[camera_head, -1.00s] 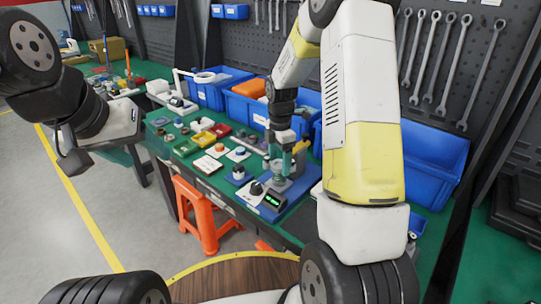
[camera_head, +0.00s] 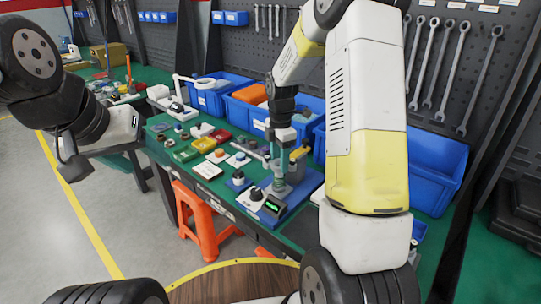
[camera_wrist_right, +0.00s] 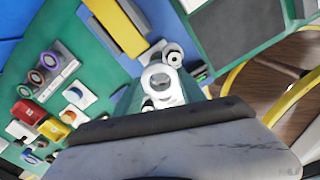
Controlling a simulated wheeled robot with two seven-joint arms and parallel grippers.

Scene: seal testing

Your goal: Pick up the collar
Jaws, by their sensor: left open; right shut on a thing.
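My right gripper (camera_head: 280,184) points down over the metal fitting on the blue test unit (camera_head: 270,212), near the front edge of the green bench. It is shut on what looks like the collar, a pale ring (camera_wrist_right: 160,81) with an open middle, seen just beyond the gripper's edge in the right wrist view. In the head view the collar is too small and covered to make out, and I cannot tell whether it still touches the fitting. My left gripper (camera_head: 72,165) is open and empty, off the bench at the left.
The test unit has a black knob (camera_head: 256,193) and a lit green display (camera_head: 273,207). Small parts and a yellow tray (camera_head: 203,144) lie left of it. Blue bins (camera_head: 246,108) stand behind. An orange stool (camera_head: 200,215) is below the bench edge.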

